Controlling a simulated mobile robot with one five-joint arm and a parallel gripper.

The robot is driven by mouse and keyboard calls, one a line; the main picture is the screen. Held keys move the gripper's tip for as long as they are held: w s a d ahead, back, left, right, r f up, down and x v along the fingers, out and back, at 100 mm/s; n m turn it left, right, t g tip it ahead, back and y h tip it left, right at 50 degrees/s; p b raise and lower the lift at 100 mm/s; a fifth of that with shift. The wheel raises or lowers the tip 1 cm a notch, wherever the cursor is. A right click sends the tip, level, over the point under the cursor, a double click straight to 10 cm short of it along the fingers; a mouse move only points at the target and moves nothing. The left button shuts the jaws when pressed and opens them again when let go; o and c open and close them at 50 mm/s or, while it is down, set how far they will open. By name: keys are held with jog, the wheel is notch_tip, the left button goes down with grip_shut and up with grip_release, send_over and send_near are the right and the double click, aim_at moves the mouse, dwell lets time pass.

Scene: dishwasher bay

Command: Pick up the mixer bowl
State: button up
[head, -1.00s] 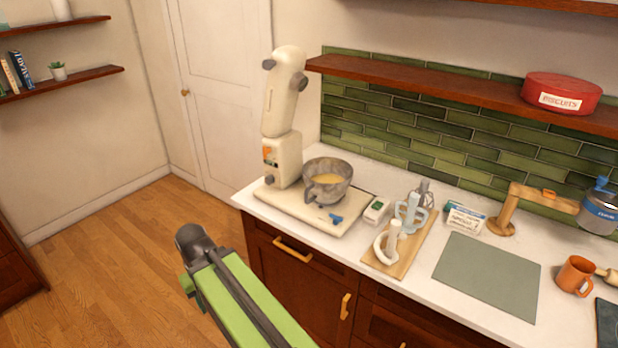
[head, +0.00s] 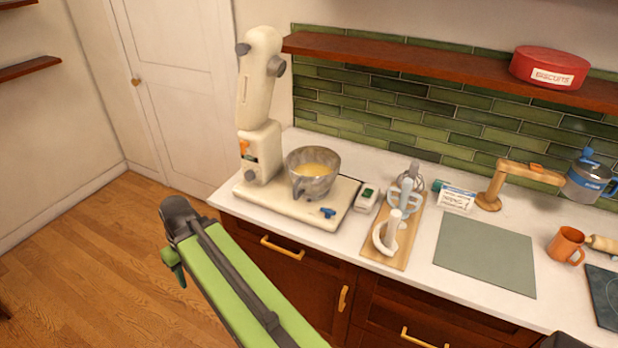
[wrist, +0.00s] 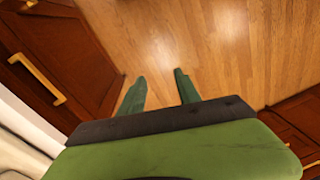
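The mixer bowl (head: 313,186) is grey metal with a handle at its front and a yellow mixture inside. It sits upright on the cream base (head: 262,197) of the stand mixer, whose head (head: 259,75) is tilted up. My green arm reaches up at the lower left of the head view, in front of the counter, well apart from the bowl. In the wrist view my gripper (wrist: 160,88) shows two green fingers spread apart with only floor between them. The bowl is not in the wrist view.
A blue clip-like piece (head: 327,212) lies on the mixer base. A small white device (head: 366,197) stands right of it, then a wooden board (head: 403,245) with mixer attachments. A grey-green mat (head: 485,256) and an orange mug (head: 566,245) are further right. A wooden shelf (head: 430,75) hangs above.

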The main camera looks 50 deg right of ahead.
jog(key=d+r+t+y+p, duration=0.2)
jog(key=d+r, duration=0.2)
jog(key=d, duration=0.9)
jog(key=n+t+p, duration=0.2)
jog(key=t+p, duration=0.1)
jog(key=t, duration=0.5)
send_near(295, 195)
jog(key=shift+h, duration=0.3)
jog(key=b+x, duration=0.4)
jog(key=b, duration=0.2)
jog(key=shift+w+b, duration=0.4)
jog(key=b+x, duration=0.3)
jog(key=x, duration=0.3)
jog(key=shift+s+d+f+b, duration=0.1)
jog(key=shift+f+b, duration=0.05)
jog(key=shift+b, duration=0.25)
grip_shut()
